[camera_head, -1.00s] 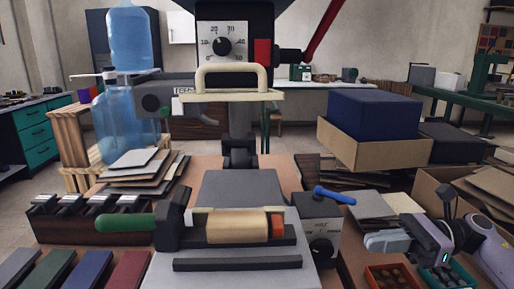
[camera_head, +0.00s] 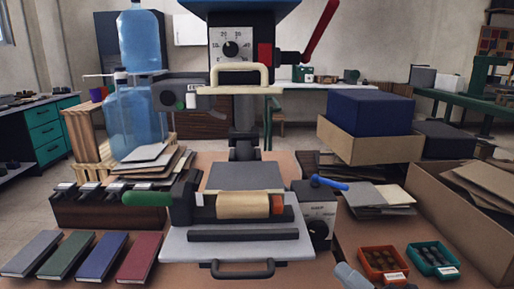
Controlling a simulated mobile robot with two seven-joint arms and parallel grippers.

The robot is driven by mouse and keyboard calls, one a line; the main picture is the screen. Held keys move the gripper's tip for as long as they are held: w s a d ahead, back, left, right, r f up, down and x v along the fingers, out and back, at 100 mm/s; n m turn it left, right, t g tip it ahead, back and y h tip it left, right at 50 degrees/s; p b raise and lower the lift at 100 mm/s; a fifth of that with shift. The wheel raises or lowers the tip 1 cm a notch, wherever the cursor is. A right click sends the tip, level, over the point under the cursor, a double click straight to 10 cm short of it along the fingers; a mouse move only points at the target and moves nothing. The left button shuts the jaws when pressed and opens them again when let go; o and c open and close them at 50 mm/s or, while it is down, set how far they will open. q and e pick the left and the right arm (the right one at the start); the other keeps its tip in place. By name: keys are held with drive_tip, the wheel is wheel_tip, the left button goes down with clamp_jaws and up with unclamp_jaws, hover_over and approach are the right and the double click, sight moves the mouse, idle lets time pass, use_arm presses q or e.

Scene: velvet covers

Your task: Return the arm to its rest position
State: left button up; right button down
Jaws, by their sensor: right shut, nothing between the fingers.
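My right gripper (camera_head: 352,277) shows only as a grey fingertip piece at the bottom edge, right of the press's front handle. Its fingers look shut with nothing between them, and the rest of my right arm is out of frame. It is low in front of the two small trays and apart from them. My left gripper is not in view.
A press with a dial (camera_head: 231,48) and a flat bed (camera_head: 240,248) stands in the middle. Several coloured covers (camera_head: 84,257) lie at left. An orange tray (camera_head: 384,279) and a teal tray (camera_head: 433,274) sit at right, beside a cardboard box (camera_head: 440,215).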

drive_tip(key=s+d+f+m+g+h, duration=0.1)
drive_tip(key=s+f+m+g+h, duration=0.2)
drive_tip(key=s+f+m+h, duration=0.65)
drive_tip(key=s+d+f+m+g+h, duration=0.15)
drive_tip(key=s+f+m+h, duration=0.35)
drive_tip(key=s+f+m, duration=0.8)
drive_tip(key=w+r+m+p, duration=0.3)
drive_tip(key=r+p, duration=0.6)
drive_tip(key=p, duration=0.3)
drive_tip(key=shift+w+d+r+m, duration=0.2)
drive_tip(key=shift+d+r+m, duration=0.1)
drive_tip(key=shift+m, duration=0.55)
drive_tip(key=shift+g, duration=0.25)
